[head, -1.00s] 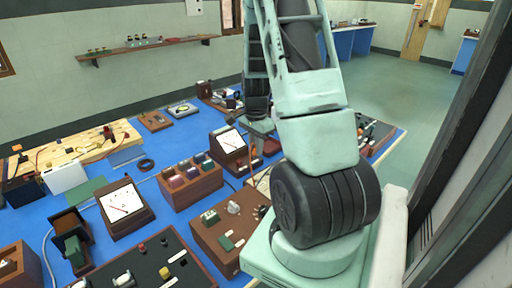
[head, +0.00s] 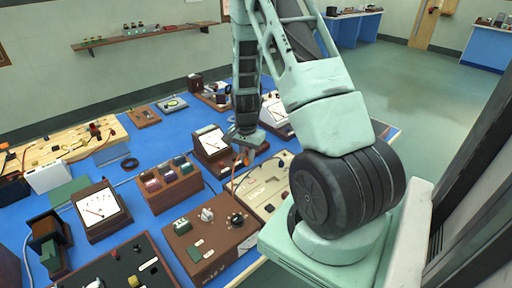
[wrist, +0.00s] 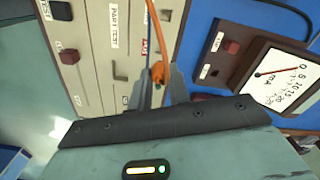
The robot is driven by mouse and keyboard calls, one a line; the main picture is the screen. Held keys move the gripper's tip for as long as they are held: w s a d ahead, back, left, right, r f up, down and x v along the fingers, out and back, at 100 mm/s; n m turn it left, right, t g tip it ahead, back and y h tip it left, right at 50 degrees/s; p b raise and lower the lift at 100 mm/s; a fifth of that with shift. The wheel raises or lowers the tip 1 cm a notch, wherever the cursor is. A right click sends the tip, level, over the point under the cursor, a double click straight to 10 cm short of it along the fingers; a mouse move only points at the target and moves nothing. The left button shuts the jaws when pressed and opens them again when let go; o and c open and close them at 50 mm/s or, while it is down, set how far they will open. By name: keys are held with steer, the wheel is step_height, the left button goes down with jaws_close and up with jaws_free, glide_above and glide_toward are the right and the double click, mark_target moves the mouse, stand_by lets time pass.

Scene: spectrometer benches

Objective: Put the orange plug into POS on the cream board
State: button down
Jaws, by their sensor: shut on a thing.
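The orange plug (wrist: 158,72) is between the two fingertips of my gripper (wrist: 160,82), which is shut on it. An orange lead runs up from the plug across the board in the wrist view. The cream board (wrist: 105,75) lies beyond the fingers, with several slots, small labels, a black part and a dark red part on it. In the head view the cream board (head: 265,190) is partly behind my arm, and my gripper (head: 243,155) is above its far left part.
A brown meter box (wrist: 250,65) stands close to the right of the board in the wrist view. In the head view a brown box with knobs (head: 195,250) stands in front left of the board, and a wooden rack of spools (head: 170,190) is further left.

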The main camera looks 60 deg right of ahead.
mark_target(247, 166)
steer(key=shift+f+b, duration=2.5)
steer(key=shift+f, duration=0.75)
steer(key=c, duration=1.2)
jaws_free()
steer(key=shift+c, duration=0.2)
step_height(247, 166, up, 17)
steer(key=b, duration=0.1)
steer(key=shift+r, duration=0.2)
